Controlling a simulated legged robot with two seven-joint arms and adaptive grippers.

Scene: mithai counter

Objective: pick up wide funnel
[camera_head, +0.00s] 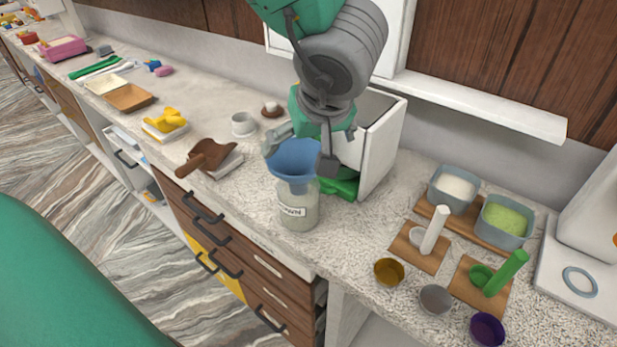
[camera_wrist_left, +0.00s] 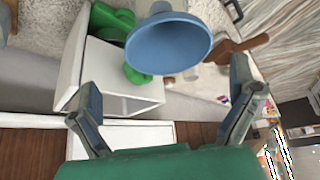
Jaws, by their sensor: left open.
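The wide funnel (camera_head: 293,160) is blue and sits mouth-up in the top of a clear labelled jar (camera_head: 299,212) on the counter. My left gripper (camera_head: 300,158) is open at the funnel in the head view, with a finger showing on each side of its mouth. In the left wrist view the funnel (camera_wrist_left: 168,44) shows its round rim, beyond and between the spread fingers of my left gripper (camera_wrist_left: 168,100). I cannot tell whether a finger touches the rim. My right gripper is not in view.
A white open-fronted box (camera_head: 381,145) with green things stands right behind the jar. A brown scoop (camera_head: 207,156) lies to the left. Small bowls, including an amber one (camera_head: 389,271), and tubs (camera_head: 453,188) stand to the right. The counter just right of the jar is clear.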

